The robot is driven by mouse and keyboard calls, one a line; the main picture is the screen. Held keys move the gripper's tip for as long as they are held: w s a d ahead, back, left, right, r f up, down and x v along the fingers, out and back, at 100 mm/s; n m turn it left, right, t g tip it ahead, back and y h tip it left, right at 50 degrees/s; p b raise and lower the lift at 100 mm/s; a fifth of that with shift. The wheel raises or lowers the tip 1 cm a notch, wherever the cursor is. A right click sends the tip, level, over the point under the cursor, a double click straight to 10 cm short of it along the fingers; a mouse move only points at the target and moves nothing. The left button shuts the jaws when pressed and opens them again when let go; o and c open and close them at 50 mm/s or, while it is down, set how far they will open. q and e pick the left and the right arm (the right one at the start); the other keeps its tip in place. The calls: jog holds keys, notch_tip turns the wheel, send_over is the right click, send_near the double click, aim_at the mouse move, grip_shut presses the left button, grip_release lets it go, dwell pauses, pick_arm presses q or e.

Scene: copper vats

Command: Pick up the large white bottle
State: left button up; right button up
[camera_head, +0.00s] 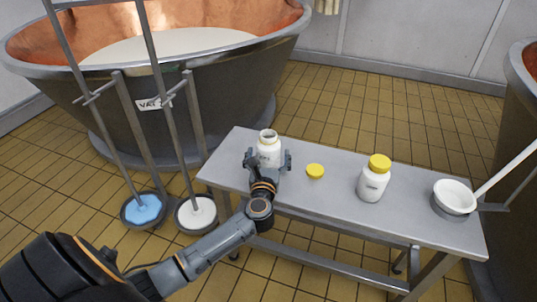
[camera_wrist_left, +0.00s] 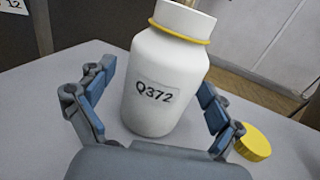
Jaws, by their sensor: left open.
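A white bottle (camera_head: 268,147) without a cap stands upright on the metal bench at its left part. In the left wrist view the bottle (camera_wrist_left: 160,65) fills the middle and carries the label Q372 and a yellow ring at its neck. My left gripper (camera_head: 268,158) is open, with one finger on each side of this bottle. Gaps show between the fingers and the bottle in the wrist view. A second white bottle (camera_head: 373,186) with a yellow cap stands farther right. I cannot tell which bottle is larger. My right gripper is not in view.
A loose yellow cap (camera_head: 315,171) lies between the bottles. A white bowl-like scoop (camera_head: 455,195) with a long handle sits at the right end of the bench (camera_head: 330,205).

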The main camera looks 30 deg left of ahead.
pick_arm(q)
jog(key=shift+w+a, duration=0.1)
jog(key=shift+w, duration=0.15)
jog(key=shift+r, duration=0.1)
jog(key=c, duration=1.6)
